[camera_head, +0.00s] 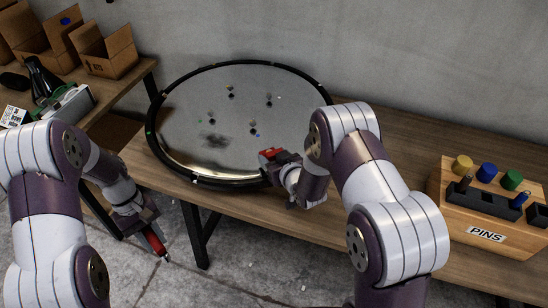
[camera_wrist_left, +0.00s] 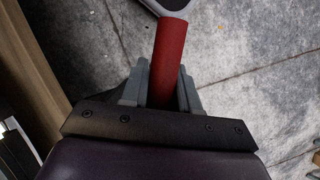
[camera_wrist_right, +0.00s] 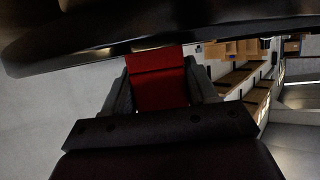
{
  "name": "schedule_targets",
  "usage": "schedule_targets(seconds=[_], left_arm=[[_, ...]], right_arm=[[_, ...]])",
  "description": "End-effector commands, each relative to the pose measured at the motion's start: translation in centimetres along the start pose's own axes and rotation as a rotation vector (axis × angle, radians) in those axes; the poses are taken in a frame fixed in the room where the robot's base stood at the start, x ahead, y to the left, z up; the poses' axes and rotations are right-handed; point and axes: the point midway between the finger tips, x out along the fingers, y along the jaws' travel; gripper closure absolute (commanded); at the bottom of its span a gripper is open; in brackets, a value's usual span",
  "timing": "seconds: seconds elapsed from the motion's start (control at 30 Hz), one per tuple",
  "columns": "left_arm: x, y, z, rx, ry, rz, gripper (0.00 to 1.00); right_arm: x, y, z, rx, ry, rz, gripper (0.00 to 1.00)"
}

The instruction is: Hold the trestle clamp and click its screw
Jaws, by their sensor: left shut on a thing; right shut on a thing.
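My right gripper (camera_head: 279,165) is shut on a red block-like part (camera_head: 271,154) at the front right rim of a large round disc. This part may be the trestle clamp. In the right wrist view the red part (camera_wrist_right: 157,82) fills the space between the fingers, below a dark curved rim (camera_wrist_right: 150,38). My left gripper (camera_head: 148,230) is shut on a red cylinder (camera_head: 156,244), held low in front of the table over the floor. In the left wrist view the cylinder (camera_wrist_left: 168,55) stands out between the grey fingers. I cannot make out the clamp's screw.
The grey disc (camera_head: 225,85) with a black rim lies on the wooden table (camera_head: 400,145), with several small pieces on it. A wooden PINS block (camera_head: 455,222) stands at right. Cardboard boxes (camera_head: 108,52) stand on a left table. A dark table leg (camera_head: 197,235) is near my left gripper.

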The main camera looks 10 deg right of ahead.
Motion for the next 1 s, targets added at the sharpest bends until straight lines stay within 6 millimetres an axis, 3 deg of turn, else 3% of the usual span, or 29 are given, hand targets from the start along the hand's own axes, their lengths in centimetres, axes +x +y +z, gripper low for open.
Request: schedule_targets(seconds=[0.47,0.5,0.57,0.6,0.87,1.0], left_arm=[[0.0,0.0,0.0,0.000,0.000,0.000,1.00],[0.0,0.0,0.0,0.000,0.001,0.000,1.00],[0.0,0.0,0.0,0.000,0.000,0.000,1.00],[0.0,0.0,0.0,0.000,0.000,0.000,1.00],[0.0,0.0,0.0,0.000,0.000,0.000,1.00],[-0.1,0.0,0.0,0.000,0.000,0.000,1.00]], right_arm=[[0.0,0.0,0.0,0.000,-0.001,0.000,1.00],[0.0,0.0,0.0,0.000,-0.001,0.000,0.36],[0.0,0.0,0.0,0.000,-0.001,0.000,0.17],[0.0,0.0,0.0,0.000,-0.001,0.000,0.13],[-0.1,0.0,0.0,0.000,-0.001,0.000,0.13],[-1.9,0.1,0.0,0.001,-0.001,0.001,0.13]])
